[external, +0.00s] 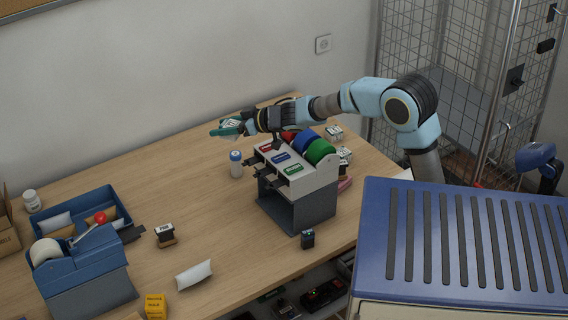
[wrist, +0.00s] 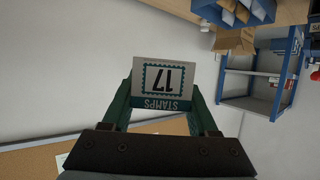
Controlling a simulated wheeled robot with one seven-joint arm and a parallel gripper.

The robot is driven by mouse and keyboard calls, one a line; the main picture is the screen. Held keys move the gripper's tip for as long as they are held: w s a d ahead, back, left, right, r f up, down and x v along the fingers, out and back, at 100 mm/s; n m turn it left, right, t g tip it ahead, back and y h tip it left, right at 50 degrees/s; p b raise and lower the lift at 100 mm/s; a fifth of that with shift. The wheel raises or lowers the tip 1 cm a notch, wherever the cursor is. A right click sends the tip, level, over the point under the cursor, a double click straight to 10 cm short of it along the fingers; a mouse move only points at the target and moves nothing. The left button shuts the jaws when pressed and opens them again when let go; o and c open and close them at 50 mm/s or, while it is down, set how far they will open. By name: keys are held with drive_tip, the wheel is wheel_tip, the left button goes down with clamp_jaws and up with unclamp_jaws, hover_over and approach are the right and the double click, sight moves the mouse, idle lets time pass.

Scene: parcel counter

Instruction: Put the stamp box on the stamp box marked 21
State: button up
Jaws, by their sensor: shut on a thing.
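My gripper (external: 229,128) has green fingers and is shut on a stamp box (wrist: 160,82). The box is white with a teal band reading STAMPS and the number 17, upside down in the wrist view. In the external view my gripper holds it in the air over the back of the table, left of the tape dispenser. Two small white boxes with dark marks, one farther back (external: 334,133) and one nearer (external: 345,153), stand at the table's right. Their numbers are too small to read, so I cannot tell which is marked 21.
A grey dispenser (external: 298,203) with coloured rolls stands between my gripper and the white boxes. A white bottle with a blue cap (external: 236,164) stands below my gripper. The table's middle (external: 200,215) is mostly clear.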

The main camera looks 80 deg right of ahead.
drive_tip(key=s+d+r+m+h, duration=0.1)
drive_tip(key=s+d+r, duration=0.1)
drive_tip(key=s+d, duration=0.35)
drive_tip(key=s+d+r, duration=0.2)
drive_tip(key=d, duration=0.7)
drive_tip(key=n+y+b, duration=0.1)
drive_tip(key=n+y, duration=0.2)
drive_tip(key=y, duration=0.1)
hover_over(342, 156)
drive_tip(key=w+d, duration=0.3)
wheel_tip(342, 156, down, 19)
drive_tip(key=f, duration=0.2)
drive_tip(key=f+p, duration=0.1)
drive_tip(key=f, duration=0.3)
drive_tip(key=shift+s+p, duration=0.35)
drive_tip(key=shift+s, duration=0.05)
drive_tip(key=shift+a+f+p, duration=0.1)
drive_tip(key=shift+f+p, duration=0.45)
drive_tip(key=shift+f, duration=1.65)
drive_tip(key=shift+f, duration=0.15)
drive_tip(key=o, duration=1.4)
